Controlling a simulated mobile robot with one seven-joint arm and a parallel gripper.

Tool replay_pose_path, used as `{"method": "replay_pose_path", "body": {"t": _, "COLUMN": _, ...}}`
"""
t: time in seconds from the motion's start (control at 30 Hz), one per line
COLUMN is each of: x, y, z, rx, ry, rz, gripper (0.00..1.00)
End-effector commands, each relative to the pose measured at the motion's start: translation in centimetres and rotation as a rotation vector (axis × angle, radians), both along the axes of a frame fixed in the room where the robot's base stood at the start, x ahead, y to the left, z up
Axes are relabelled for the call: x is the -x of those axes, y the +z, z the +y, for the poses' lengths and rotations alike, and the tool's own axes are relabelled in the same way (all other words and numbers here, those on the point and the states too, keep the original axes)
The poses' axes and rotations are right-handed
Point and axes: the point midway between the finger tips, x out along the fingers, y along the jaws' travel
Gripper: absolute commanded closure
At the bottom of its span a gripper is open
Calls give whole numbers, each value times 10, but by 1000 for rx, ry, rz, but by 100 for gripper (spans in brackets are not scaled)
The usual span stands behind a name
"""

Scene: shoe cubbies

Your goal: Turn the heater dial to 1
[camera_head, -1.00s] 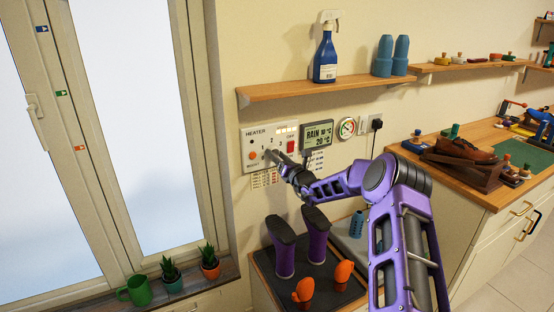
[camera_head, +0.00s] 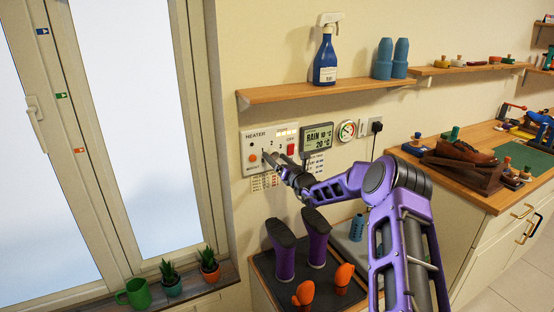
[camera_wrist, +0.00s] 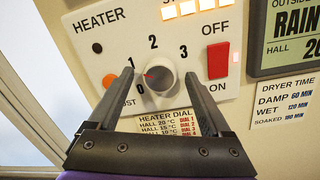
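The heater panel (camera_head: 254,139) is on the wall below the shelf. The dial's red pointer (camera_wrist: 149,76) points left, between 0 and 1, seemingly nearer 1. My gripper (camera_wrist: 159,76) is open, with one finger left and one right of the dial and gaps on both sides. In the head view my gripper (camera_head: 270,159) is at the panel and hides the dial.
A red OFF switch (camera_wrist: 218,60) is right of the dial, close to the right finger. An orange button (camera_wrist: 109,81) is left of it. The weather display (camera_head: 317,138) is right of the panel. Boots (camera_head: 317,236) stand below my arm, and a shelf (camera_head: 300,91) is above.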

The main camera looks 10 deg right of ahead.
Motion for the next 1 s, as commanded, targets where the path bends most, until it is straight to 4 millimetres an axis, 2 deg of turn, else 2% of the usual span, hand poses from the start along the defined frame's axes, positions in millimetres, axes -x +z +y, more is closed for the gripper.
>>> {"method": "replay_pose_path", "body": {"t": 0.23, "x": 2, "y": 0, "z": -1, "rx": 0, "ry": -1, "rz": 0, "gripper": 17}}
{"method": "replay_pose_path", "body": {"t": 0.37, "x": 12, "y": -1, "z": -6, "rx": 0, "ry": -1, "rz": 3, "gripper": 17}}
{"method": "replay_pose_path", "body": {"t": 0.57, "x": 45, "y": -4, "z": -18, "rx": 0, "ry": -1, "rz": 3, "gripper": 17}}
{"method": "replay_pose_path", "body": {"t": 1.0, "x": 134, "y": -11, "z": -51, "rx": 1, "ry": -2, "rz": 3, "gripper": 17}}
